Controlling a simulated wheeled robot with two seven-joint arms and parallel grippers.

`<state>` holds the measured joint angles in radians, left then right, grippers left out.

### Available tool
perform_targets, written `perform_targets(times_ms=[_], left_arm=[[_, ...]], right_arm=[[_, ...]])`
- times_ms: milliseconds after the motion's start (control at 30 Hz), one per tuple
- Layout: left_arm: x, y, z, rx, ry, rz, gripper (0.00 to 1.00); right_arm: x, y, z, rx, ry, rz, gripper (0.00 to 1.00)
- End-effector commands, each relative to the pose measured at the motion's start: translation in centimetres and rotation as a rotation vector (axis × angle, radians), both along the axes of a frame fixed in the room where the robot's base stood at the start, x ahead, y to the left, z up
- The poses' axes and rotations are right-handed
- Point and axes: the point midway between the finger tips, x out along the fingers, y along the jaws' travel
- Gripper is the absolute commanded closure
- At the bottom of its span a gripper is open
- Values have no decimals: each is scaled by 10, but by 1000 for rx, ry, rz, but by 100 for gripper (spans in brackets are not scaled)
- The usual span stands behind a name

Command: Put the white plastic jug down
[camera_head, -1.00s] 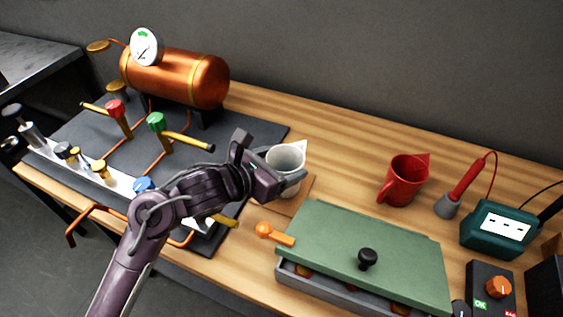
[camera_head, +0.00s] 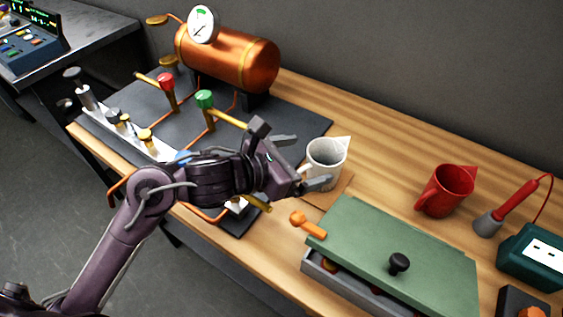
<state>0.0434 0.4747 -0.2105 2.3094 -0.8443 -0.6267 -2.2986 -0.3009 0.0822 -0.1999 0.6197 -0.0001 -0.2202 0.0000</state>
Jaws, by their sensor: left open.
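The white plastic jug (camera_head: 326,157) stands upright on a small brown mat (camera_head: 338,193) on the wooden bench, its spout pointing right. Its handle side faces my left gripper. My left gripper (camera_head: 305,162) is open just left of the jug, one finger above and behind the handle side, the other low in front of it. The fingers do not appear closed on the jug. The lower front of the jug is partly hidden by the near finger. My right gripper is not in view.
A red jug (camera_head: 446,190) stands to the right. A copper tank (camera_head: 235,58) and valves sit on a dark board (camera_head: 300,118) to the left.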

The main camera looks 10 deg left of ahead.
Motion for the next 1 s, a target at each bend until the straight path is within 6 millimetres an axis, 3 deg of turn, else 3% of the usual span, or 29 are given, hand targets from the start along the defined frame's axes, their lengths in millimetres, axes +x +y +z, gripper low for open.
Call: perform_targets(times_ms=[100,333,1000], left_arm=[[-18,18,9,6,-3,-2,8],[-39,37,21,1,-1,-2,8],[-43,40,25,-1,0,-2,8]], right_arm=[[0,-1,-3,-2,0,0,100],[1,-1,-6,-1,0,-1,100],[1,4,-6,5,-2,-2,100]])
